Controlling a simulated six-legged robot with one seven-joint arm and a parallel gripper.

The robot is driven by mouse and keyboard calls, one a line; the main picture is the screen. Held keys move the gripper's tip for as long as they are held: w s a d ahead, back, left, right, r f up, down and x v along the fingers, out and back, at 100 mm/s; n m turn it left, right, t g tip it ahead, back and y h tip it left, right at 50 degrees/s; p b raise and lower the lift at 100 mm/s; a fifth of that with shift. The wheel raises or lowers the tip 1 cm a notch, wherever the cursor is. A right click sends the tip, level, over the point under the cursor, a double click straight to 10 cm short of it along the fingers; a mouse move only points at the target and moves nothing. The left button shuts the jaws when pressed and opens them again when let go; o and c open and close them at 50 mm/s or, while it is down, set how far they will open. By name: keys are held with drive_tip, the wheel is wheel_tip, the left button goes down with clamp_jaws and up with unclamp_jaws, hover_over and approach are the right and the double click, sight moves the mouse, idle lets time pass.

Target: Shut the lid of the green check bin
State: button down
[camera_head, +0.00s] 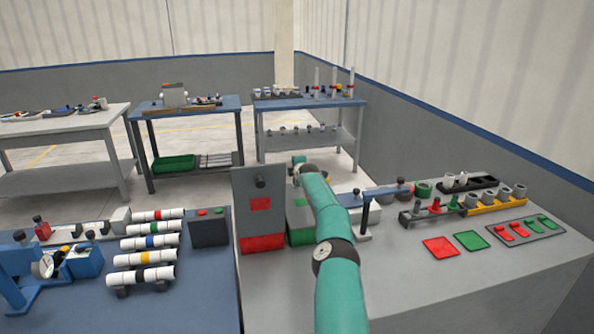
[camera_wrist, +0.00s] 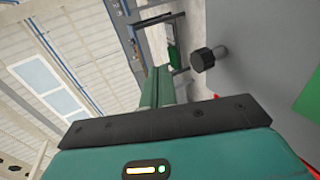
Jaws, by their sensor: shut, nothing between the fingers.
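The green check bin (camera_head: 301,238) stands on the grey bench, partly hidden by my teal arm. Its grey lid, with a green patch (camera_head: 301,202), shows beside the arm; it reaches less high than the upright red bin lid, but its exact angle is hard to tell. In the wrist view, a black knob (camera_wrist: 208,58) sticks out of a grey panel, with a green patch (camera_wrist: 309,98) at the right edge. My gripper (camera_wrist: 159,70) has its teal fingers together and empty, left of the knob and apart from it in the picture. In the head view my gripper's fingertips are hidden.
The red bin (camera_head: 262,243) stands just left, its lid (camera_head: 245,205) upright. Farther right are red and green mats (camera_head: 441,248) and pipe holders (camera_head: 495,203). White pipes (camera_head: 150,258) lie on the left bench.

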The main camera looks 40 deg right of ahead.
drive_tip(key=v, duration=1.4)
